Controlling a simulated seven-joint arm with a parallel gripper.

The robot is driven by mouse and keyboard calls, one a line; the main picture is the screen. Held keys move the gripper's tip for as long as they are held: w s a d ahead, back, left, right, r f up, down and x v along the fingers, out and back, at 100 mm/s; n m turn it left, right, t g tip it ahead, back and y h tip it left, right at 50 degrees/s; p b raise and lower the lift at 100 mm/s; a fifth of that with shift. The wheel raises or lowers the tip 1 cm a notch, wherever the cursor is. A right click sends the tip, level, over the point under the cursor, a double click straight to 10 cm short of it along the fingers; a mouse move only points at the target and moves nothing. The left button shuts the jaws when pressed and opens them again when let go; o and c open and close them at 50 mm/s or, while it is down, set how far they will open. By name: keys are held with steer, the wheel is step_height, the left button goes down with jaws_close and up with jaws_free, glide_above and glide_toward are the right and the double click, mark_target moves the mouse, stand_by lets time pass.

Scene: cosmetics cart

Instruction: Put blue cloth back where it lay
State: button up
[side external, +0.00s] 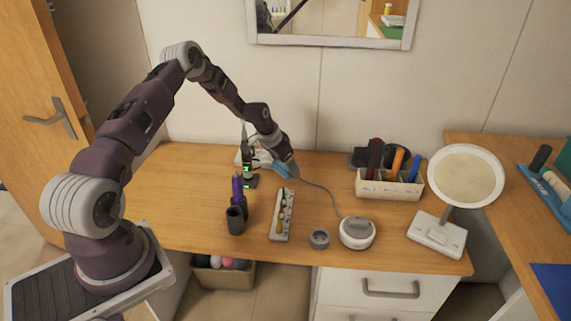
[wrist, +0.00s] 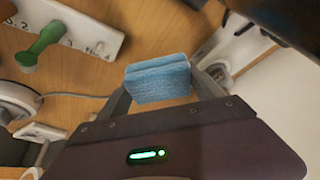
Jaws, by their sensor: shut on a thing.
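The blue cloth (wrist: 158,72) is a small, thick, light-blue folded pad. In the wrist view it sits between the two grey fingers of my gripper (wrist: 162,90), which is shut on it. Wooden desk shows around and beyond the cloth. I cannot tell whether its underside touches the desk. In the side view my arm reaches over the back left part of the desk (side external: 190,210), near the wall.
A dark cup (side external: 235,220) with a purple item stands left. An organizer (side external: 388,187) and a mirror (side external: 465,176) stand right.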

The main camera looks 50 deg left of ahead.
steer(key=shift+f, duration=0.3)
steer(key=o, duration=1.6)
steer(key=v, duration=1.3)
steer(key=s+d+r+m+y, duration=0.1)
steer(key=s+d+r, duration=0.4)
steer(key=d+r, duration=0.3)
steer(key=s+d+r, duration=0.5)
steer(key=d+r, duration=0.2)
steer(key=r, duration=0.3)
steer(key=shift+n+t+h, duration=0.5)
steer(key=s+d+r, duration=0.1)
steer(key=s+d, duration=0.2)
steer(key=s, duration=0.4)
steer(key=s+d+r, duration=0.1)
steer(key=s+d, duration=0.2)
steer(key=s, duration=0.5)
steer(key=s+d+r, duration=0.2)
steer(key=s+d, duration=0.1)
steer(key=s, duration=0.4)
steer(key=shift+s+d, duration=0.25)
steer(key=shift+d, duration=0.15)
